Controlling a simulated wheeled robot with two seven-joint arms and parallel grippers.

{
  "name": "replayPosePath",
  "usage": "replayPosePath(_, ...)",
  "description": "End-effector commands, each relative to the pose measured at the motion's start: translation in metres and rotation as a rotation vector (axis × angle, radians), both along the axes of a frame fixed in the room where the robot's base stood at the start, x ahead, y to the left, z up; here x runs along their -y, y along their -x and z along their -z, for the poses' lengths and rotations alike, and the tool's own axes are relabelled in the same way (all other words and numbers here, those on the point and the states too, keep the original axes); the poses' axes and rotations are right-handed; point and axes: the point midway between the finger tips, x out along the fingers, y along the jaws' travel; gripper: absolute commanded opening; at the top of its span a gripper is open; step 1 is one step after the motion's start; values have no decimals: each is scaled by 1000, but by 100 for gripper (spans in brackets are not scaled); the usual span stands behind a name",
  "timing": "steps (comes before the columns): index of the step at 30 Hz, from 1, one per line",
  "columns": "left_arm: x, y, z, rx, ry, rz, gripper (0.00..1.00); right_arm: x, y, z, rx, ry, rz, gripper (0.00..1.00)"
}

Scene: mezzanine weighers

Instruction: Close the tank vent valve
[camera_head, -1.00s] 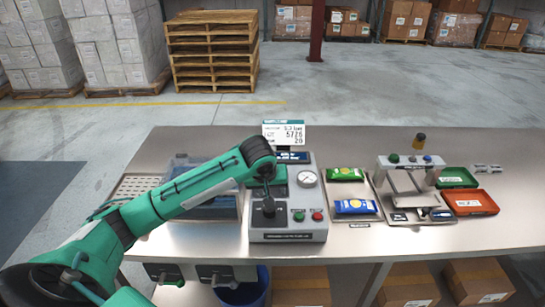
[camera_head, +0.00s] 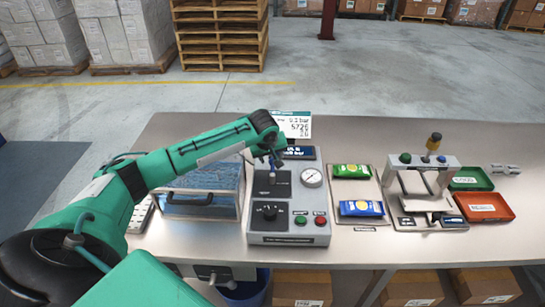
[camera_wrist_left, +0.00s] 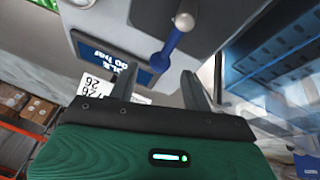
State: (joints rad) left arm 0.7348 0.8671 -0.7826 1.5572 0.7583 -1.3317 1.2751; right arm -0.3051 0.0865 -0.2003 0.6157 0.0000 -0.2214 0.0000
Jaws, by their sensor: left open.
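A grey control box (camera_head: 257,228) stands on the bench, with a black plate (camera_head: 284,190) on its upper left face. In the head view my left gripper (camera_head: 268,157) is over the upper part of the box and partly hides the lever. In the wrist view my left gripper (camera_wrist_left: 160,78) is open, the lever's lower end close to its fingertips, with no visible grip. My right gripper is out of view.
A clear tank with bluish contents (camera_head: 198,209) stands left of the box. The box has a gauge (camera_head: 311,177), a black knob (camera_head: 269,212), a green button (camera_head: 301,220) and a red button (camera_head: 320,219). Packets, a weighing stand (camera_head: 450,160) and trays sit to the right.

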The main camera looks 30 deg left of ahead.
Motion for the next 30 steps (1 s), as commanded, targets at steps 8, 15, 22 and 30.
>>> replayPosePath(8, -3, -12, 27, -1, 1, 0, 49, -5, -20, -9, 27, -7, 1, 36)
replayPosePath(15, -4, -13, 31, 0, 0, 1, 49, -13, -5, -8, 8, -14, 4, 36)
replayPosePath(22, -4, -13, 31, 0, 0, 1, 25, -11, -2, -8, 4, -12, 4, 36)
replayPosePath(30, -4, -13, 30, 0, 0, 1, 0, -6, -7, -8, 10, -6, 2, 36)
